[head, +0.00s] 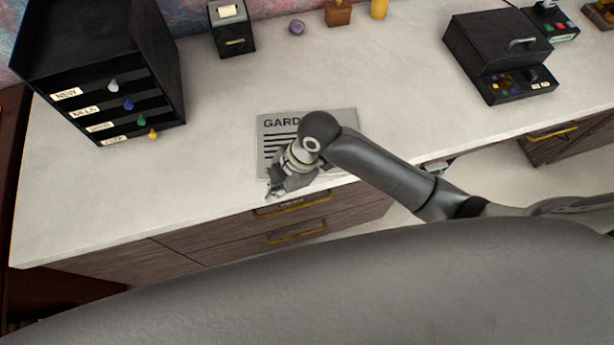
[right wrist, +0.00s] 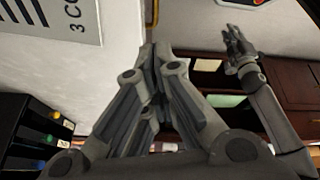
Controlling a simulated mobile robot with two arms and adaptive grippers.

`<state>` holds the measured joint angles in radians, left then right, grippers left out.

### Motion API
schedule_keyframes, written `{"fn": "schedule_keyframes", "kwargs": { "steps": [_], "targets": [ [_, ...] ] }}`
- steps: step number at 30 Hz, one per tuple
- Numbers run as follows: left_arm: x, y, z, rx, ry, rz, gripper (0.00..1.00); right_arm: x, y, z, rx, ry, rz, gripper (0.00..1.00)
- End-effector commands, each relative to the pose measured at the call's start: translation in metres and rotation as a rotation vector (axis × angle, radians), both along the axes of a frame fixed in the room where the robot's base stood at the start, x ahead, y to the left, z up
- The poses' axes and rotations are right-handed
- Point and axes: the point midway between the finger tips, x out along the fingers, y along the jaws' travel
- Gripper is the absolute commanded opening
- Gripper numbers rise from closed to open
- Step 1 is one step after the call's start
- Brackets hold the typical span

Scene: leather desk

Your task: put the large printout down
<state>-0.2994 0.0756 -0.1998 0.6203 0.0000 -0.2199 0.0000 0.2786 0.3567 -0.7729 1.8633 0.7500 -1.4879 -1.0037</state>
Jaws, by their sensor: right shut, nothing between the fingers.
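The large printout (head: 274,140) is a grey sheet with a heading starting "GARD" and dark lines of text. It lies on the white desk top near the front edge, partly hidden by my right arm. Its corner with "3 CO" shows at the top left of the right wrist view (right wrist: 62,22). My right gripper (head: 274,191) is shut and empty, over the desk's front edge at the printout's lower left. Its closed fingers also show in the right wrist view (right wrist: 155,52). My left gripper (right wrist: 236,40) shows only in the right wrist view, apart from the printout; its opening is unclear.
A black labelled sorter (head: 120,75) with coloured knobs stands at the left. A black machine (head: 500,60) stands at the right. The desk top (head: 205,150) left of the printout is clear.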

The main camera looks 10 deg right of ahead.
Motion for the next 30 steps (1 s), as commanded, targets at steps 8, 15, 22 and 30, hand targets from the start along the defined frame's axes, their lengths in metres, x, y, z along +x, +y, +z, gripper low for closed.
{"fn": "schedule_keyframes", "kwargs": {
  "steps": [8, 15, 22, 30],
  "targets": [
    [0.001, 0.000, 0.000, 0.000, -0.001, -0.001, 0.20, 0.014, -0.034, 0.022, -0.101, -0.035, 0.616, 0.00],
    [0.000, 0.003, 0.000, 0.004, -0.001, -0.003, 0.20, 0.024, -0.076, 0.042, -0.134, 0.006, 0.929, 0.00],
    [0.000, 0.003, 0.002, 0.004, -0.001, -0.002, 0.20, 0.024, -0.086, 0.044, -0.130, 0.025, 1.004, 0.00],
    [0.000, 0.003, 0.014, 0.004, 0.000, -0.002, 0.20, 0.009, -0.082, 0.003, -0.129, 0.027, 1.003, 0.00]
  ]
}}
